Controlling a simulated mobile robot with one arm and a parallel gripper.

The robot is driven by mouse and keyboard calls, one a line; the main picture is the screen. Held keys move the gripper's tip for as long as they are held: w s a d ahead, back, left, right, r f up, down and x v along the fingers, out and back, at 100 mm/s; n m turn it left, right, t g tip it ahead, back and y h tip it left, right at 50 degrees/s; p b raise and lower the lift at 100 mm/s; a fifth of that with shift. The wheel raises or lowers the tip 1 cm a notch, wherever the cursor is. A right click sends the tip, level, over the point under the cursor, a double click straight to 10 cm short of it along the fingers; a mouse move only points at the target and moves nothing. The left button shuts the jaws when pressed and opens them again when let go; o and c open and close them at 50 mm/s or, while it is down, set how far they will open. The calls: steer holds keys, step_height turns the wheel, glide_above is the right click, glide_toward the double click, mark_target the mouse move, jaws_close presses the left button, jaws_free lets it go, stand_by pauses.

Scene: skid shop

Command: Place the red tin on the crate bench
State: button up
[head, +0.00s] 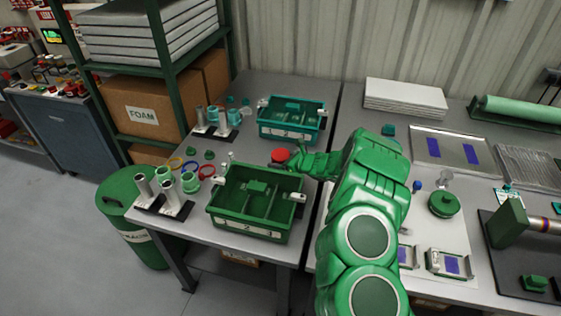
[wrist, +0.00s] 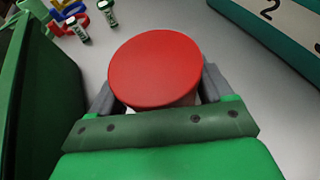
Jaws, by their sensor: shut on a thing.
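The red tin (head: 280,155) is between the two crates at the left table, which I take as the crate bench (head: 262,84). My gripper (head: 287,160) is shut on it. In the wrist view the red tin's round lid (wrist: 154,72) fills the middle, with a finger of my gripper (wrist: 155,98) at either side. Grey bench top shows around it. I cannot tell whether its base touches the bench. A green crate (head: 222,222) is in front of it and a teal crate (head: 292,135) behind.
Tube stands (head: 178,208), coloured rings (head: 207,171) and small green parts lie left of the tin. Little bare bench shows between the crates. The right table (head: 365,117) holds trays and parts. A green bin (head: 122,190) stands at the bench's left.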

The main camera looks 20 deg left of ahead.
mark_target(287, 157)
steer(key=o, duration=1.1)
steer(key=shift+f, duration=0.1)
steer(key=v, duration=0.3)
steer(key=shift+r, duration=0.35)
step_height(287, 157, up, 5)
steer(key=shift+f, duration=0.1)
steer(key=shift+r, duration=0.9)
